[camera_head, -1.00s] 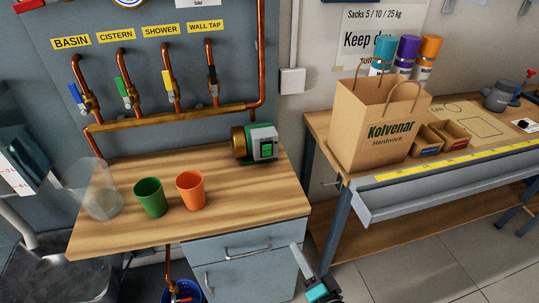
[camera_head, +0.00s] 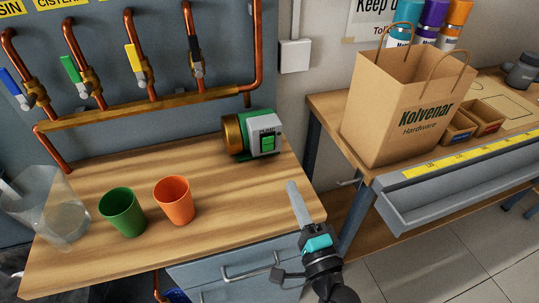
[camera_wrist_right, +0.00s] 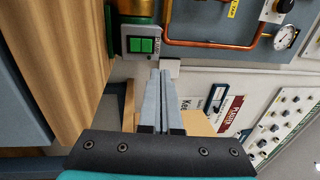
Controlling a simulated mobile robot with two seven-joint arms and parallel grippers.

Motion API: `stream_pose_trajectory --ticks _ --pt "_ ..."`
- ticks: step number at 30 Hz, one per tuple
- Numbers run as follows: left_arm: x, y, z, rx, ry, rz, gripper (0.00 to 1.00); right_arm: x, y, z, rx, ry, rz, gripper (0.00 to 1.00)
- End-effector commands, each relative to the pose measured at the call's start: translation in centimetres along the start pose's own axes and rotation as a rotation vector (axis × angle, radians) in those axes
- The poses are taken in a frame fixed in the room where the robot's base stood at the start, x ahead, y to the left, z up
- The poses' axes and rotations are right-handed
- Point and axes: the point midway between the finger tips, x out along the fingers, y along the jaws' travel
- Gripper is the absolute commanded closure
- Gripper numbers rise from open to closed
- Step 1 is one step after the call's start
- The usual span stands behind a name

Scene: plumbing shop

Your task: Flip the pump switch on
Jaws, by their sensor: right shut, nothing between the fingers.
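The pump (camera_head: 250,134) sits at the back right of the wooden counter. It has a brass end and a grey box marked PUMP with a green switch (camera_head: 267,143) on its front. The green switch also shows in the right wrist view (camera_wrist_right: 141,45), ahead of the fingers and a little left. My right gripper (camera_head: 293,186) is over the counter's right edge, in front of the pump and apart from it. Its fingers are shut and empty, and they show together in the right wrist view (camera_wrist_right: 160,76). My left gripper is in neither view.
A green cup (camera_head: 122,212), an orange cup (camera_head: 174,201) and a clear jug (camera_head: 62,215) stand on the counter (camera_head: 100,260). Copper pipes with several coloured valve handles run behind. A paper bag (camera_head: 400,115) stands on the bench to the right. Counter space before the pump is clear.

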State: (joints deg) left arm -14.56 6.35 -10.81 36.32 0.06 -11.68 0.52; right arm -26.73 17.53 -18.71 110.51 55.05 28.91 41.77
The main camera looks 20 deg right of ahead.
Motion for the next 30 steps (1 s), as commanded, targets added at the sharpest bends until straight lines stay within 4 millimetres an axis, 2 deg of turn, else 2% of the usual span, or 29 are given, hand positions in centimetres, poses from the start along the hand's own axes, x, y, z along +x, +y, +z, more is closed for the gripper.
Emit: stream_pose_trajectory --ticks 1,3,10,16,22,26,30 --pt "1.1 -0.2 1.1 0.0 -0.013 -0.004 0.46 -0.2 1.2 0.0 0.0 0.0 -0.001 1.0" --pt "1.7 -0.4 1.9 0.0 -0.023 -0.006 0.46 -0.2 1.8 0.0 0.0 0.0 -0.001 1.0" --pt "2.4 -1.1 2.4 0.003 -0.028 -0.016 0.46 -0.4 2.6 0.0 -0.001 0.0 -0.001 1.0" --pt "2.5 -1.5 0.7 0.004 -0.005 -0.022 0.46 -0.3 2.5 0.0 -0.001 0.0 -0.001 1.0" --pt "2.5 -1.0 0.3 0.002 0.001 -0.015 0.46 -0.1 2.4 0.0 -0.001 0.0 -0.002 1.0" --pt "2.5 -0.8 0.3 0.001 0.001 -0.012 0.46 0.9 2.4 0.0 -0.002 0.002 -0.004 1.0" --pt "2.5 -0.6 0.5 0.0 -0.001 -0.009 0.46 3.1 2.4 0.0 0.0 0.002 -0.005 1.0"
